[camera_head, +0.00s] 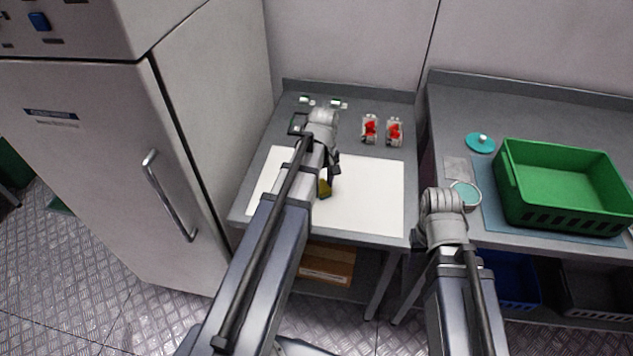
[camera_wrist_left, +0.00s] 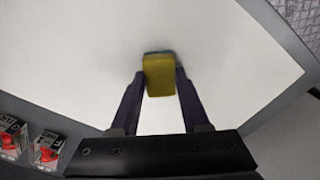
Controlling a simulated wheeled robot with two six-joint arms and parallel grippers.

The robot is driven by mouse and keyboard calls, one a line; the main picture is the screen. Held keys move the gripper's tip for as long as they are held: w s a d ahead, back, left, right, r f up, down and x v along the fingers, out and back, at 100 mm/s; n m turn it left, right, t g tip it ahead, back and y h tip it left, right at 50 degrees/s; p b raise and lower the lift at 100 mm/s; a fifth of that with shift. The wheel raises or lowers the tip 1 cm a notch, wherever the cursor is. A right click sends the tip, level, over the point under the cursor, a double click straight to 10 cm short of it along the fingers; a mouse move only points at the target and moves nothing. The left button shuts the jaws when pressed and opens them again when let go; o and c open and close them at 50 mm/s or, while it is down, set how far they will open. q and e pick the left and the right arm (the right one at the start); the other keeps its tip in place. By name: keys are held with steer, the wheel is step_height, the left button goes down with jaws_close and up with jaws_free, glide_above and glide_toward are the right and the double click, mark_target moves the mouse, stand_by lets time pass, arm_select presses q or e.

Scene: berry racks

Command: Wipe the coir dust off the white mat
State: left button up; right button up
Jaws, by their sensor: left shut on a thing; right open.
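The white mat (camera_head: 370,195) lies flat on the grey bench and fills much of the wrist view (camera_wrist_left: 70,60). I can make out no coir dust on its visible part; my left arm covers some of it. My left gripper (camera_head: 328,178) is shut on a yellow sponge (camera_head: 324,189) with a darker green side. In the left wrist view the sponge (camera_wrist_left: 160,77) sits between the fingertips, over the mat. Whether it touches the mat is unclear. My right gripper (camera_head: 421,238) is open beside the bench's right edge, mostly hidden by its own wrist.
Two clear punnets with red berries (camera_head: 370,130) (camera_head: 394,132) stand behind the mat. Small items (camera_head: 338,103) lie at the back. On the right bench are a green crate (camera_head: 565,170), a teal lid (camera_head: 481,143) and a round teal dish (camera_head: 467,192). A tall cabinet (camera_head: 100,170) stands left.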

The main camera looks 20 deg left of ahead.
arm_select(q)
steer(key=shift+d, duration=0.1)
steer(key=shift+w+d+f, duration=0.1)
steer(key=shift+w+d, duration=0.15)
steer(key=shift+d, duration=0.7)
steer(key=shift+w+d+f, duration=0.1)
steer(key=shift+w+d, duration=0.1)
steer(key=shift+d, duration=0.75)
steer(key=shift+r, duration=0.1)
steer(key=shift+w+r+p, duration=0.1)
steer(key=shift+r+p, duration=0.25)
steer(key=shift+r, duration=0.1)
step_height(320, 180, up, 5)
steer(key=p, duration=0.5)
steer(key=shift+a, duration=0.1)
step_height(320, 180, up, 3)
steer(key=p, duration=0.3)
